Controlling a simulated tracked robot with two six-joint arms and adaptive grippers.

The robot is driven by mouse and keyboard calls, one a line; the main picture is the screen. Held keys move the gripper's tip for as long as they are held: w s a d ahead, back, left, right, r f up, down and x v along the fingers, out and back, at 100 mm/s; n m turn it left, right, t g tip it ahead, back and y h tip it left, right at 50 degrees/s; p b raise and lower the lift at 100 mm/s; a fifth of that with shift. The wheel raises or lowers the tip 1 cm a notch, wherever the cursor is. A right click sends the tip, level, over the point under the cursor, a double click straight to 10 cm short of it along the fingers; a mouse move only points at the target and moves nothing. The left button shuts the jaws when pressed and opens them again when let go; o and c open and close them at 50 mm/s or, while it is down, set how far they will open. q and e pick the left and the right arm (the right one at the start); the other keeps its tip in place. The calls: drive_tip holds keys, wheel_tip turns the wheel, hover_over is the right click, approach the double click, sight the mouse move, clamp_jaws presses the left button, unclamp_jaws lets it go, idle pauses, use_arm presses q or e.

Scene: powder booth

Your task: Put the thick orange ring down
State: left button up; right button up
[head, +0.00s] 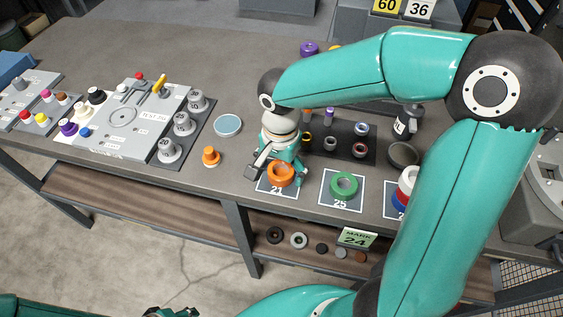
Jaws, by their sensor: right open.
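The thick orange ring (281,181) lies flat on the white-edged square marked 21 (264,191), near the front edge of the bench. My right gripper (277,172) is right above and behind the ring, pointing down, with its fingers open around or just over it. I cannot tell whether the fingers touch the ring. Part of the ring's far side is hidden by the gripper. Only the tip of my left gripper (172,312) shows at the bottom edge, away from the bench, and its fingers are not clear.
Stacked white, red and blue rings (405,187) stand partly behind my arm. An orange knobbed piece (211,156) stands to the left. A dark tray (345,148) with small rings is behind.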

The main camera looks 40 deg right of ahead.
sight(281, 175)
wheel_tip(281, 175, up, 12)
drive_tip(key=shift+r+p, duration=0.15)
drive_tip(key=shift+p, duration=0.15)
idle(0.6)
